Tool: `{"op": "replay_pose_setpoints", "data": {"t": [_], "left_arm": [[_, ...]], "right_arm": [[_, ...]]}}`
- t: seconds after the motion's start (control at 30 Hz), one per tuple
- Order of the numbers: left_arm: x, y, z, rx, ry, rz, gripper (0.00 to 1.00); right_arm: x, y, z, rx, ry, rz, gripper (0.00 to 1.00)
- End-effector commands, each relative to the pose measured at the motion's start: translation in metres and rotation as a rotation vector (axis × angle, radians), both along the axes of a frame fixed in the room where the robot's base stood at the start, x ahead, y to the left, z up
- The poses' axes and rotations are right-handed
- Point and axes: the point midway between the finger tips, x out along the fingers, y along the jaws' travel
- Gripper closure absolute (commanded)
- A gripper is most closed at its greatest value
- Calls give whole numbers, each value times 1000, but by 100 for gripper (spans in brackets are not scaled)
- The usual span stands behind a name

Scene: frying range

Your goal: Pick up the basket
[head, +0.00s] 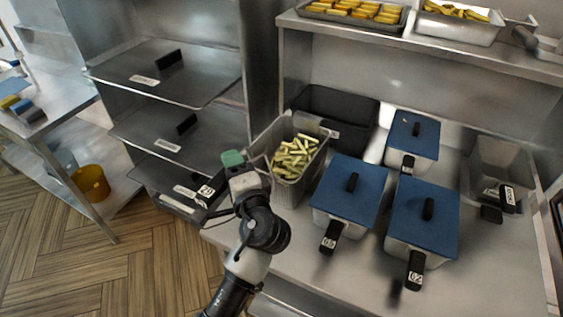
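A grey basket (309,178) full of pale yellow-green sticks (296,157) is at the left end of the steel counter, turned at an angle to the lidded containers. A black handle with a white label (207,189) shows to its left, just beyond my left gripper. My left gripper (226,181) is at the near left side of the basket, with a green part on top. Its fingertips are mostly hidden, so I cannot tell whether they are closed on the handle. My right gripper is not in view.
Several blue-lidded containers (349,186) with black handles stand right of the basket. A black bin (338,106) is behind it and a clear container (501,168) at far right. Steel shelves (165,72) are at left. An upper shelf (455,54) holds food trays.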

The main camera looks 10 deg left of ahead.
Motion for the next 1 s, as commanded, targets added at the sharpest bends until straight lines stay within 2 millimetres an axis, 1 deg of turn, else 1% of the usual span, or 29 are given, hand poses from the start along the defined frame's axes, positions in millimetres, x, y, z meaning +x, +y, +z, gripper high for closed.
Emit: {"op": "replay_pose_setpoints", "data": {"t": [0.03, 0.3, 0.33, 0.37, 0.77, 0.87, 1.0], "left_arm": [[0, 0, 0, 0, 0, 0, 52], [0, 0, 0, 0, 0, 0, 94], [0, 0, 0, 0, 0, 0, 98], [0, 0, 0, 0, 0, 0, 100], [0, 0, 2, -2, -4, 0, 100], [0, 0, 7, -2, -4, 0, 100], [0, 0, 21, -2, -5, 0, 100]], "right_arm": [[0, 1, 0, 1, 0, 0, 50], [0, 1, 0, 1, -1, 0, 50], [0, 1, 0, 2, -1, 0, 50], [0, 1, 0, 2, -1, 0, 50], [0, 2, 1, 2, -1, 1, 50], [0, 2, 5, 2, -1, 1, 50], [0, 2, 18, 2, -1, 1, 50]]}}
